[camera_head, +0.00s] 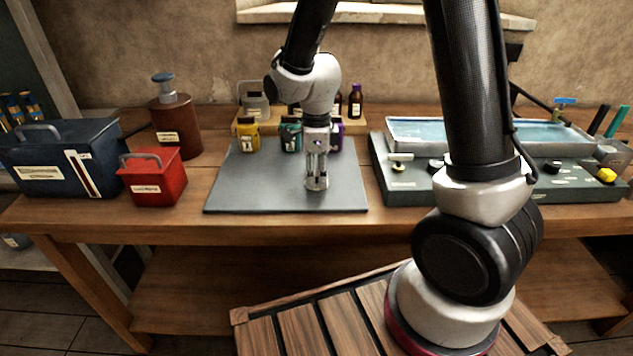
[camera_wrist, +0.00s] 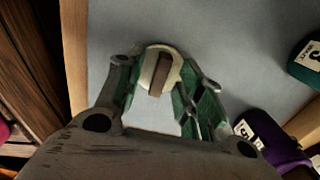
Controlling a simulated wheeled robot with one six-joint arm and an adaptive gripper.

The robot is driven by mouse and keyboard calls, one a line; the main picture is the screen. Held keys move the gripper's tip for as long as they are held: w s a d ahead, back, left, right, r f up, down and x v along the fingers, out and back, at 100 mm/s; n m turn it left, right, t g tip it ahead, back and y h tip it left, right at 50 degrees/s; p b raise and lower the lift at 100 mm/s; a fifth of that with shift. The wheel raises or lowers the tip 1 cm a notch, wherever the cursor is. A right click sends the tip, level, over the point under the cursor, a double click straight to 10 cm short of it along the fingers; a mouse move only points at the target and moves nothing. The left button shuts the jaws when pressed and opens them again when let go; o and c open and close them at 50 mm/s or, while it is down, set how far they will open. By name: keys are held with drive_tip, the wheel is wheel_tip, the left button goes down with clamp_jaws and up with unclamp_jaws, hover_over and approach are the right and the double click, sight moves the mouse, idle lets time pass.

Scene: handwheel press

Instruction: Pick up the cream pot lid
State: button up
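The cream pot lid (camera_wrist: 146,67) is a small round cream disc with a brown bar-shaped handle (camera_wrist: 160,75). In the wrist view it lies between the tips of my gripper (camera_wrist: 161,80), and the green finger pads cover part of its edges. Cream shows on both sides of the handle, so the fingers stand apart around it. In the head view my gripper (camera_head: 316,176) points straight down over the grey mat (camera_head: 245,190), near its front edge. The lid is small there, at the fingertips. I cannot tell whether the pads touch its rim.
Yellow (camera_head: 248,136), teal (camera_head: 291,136) and purple (camera_head: 336,135) pots stand at the mat's back. A red box (camera_head: 152,180), blue toolbox (camera_head: 60,160) and brown dispenser (camera_head: 176,128) stand left. A green press bed (camera_head: 400,178) stands right. The mat's left half is clear.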

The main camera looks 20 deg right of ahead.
clamp_jaws()
